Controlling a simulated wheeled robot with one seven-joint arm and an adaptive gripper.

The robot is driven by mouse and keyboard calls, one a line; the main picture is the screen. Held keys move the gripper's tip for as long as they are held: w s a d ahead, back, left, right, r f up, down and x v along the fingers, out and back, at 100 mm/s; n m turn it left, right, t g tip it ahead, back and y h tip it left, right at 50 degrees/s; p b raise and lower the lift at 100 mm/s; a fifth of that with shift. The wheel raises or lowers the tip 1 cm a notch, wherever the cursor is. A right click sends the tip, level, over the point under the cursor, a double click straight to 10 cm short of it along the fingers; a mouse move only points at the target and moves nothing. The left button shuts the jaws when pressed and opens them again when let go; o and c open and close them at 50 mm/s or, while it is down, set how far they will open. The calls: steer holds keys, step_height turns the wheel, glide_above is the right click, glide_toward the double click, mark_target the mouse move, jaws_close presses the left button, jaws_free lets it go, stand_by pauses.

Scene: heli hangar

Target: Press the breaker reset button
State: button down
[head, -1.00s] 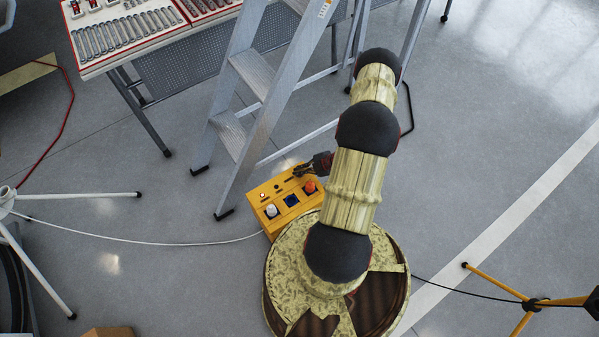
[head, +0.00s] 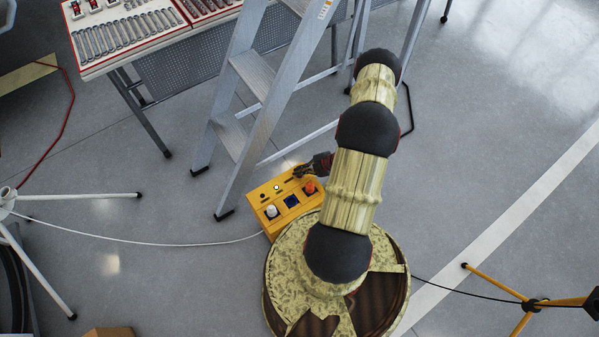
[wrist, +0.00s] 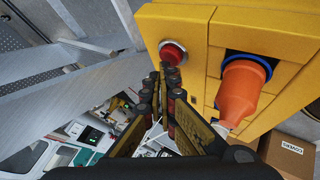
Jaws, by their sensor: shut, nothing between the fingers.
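The yellow breaker box (head: 283,212) stands on the floor in the head view, left of my base. In the wrist view its yellow face (wrist: 185,22) carries a red round button (wrist: 172,53) in a metallic ring. My gripper (wrist: 164,76) is shut and empty, its fingertips just below the button. I cannot tell whether they touch it. In the head view my gripper (head: 298,171) is at the box's far upper edge, and the red button is not distinguishable there. One small lamp (head: 277,187) on the box shows white; another (head: 263,196) is dark.
An orange plug (wrist: 236,92) sits in a blue-ringed socket right of the button. A silver stepladder (head: 245,110) stands close behind the box. A tool table (head: 150,45) is at upper left. A white cable (head: 150,242) runs across the floor to the box.

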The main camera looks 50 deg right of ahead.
steer(key=shift+r, duration=0.45)
steer(key=shift+r+p, duration=2.1)
steer(key=shift+r, duration=0.4)
